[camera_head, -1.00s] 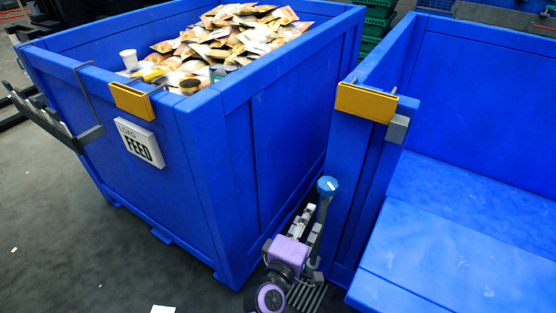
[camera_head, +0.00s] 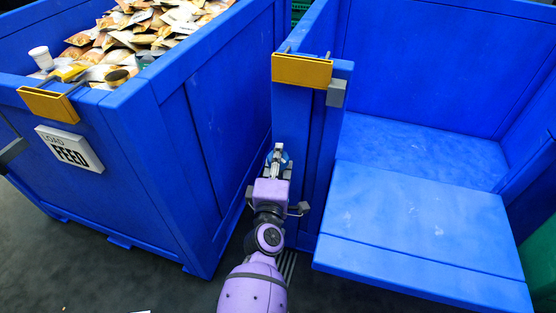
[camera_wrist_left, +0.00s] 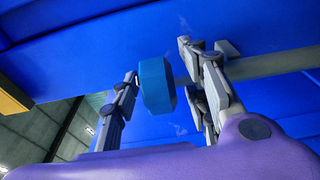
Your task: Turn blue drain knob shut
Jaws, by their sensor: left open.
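The blue drain knob (camera_wrist_left: 155,86) is a teal-blue faceted cap in the left wrist view. It sits between the two fingers of my left gripper (camera_wrist_left: 158,62), which is open, with visible gaps to the fingers. In the head view the knob (camera_head: 286,156) shows only in part, mostly hidden behind my left gripper (camera_head: 279,150), in the gap between the two blue bins. A grey pipe (camera_wrist_left: 275,63) runs behind the fingers in the left wrist view. My right gripper is not in view.
The open blue bin (camera_head: 420,215) at right is empty. Its post with a yellow plate (camera_head: 301,71) is close beside my gripper. A floor grate (camera_head: 288,262) lies below.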

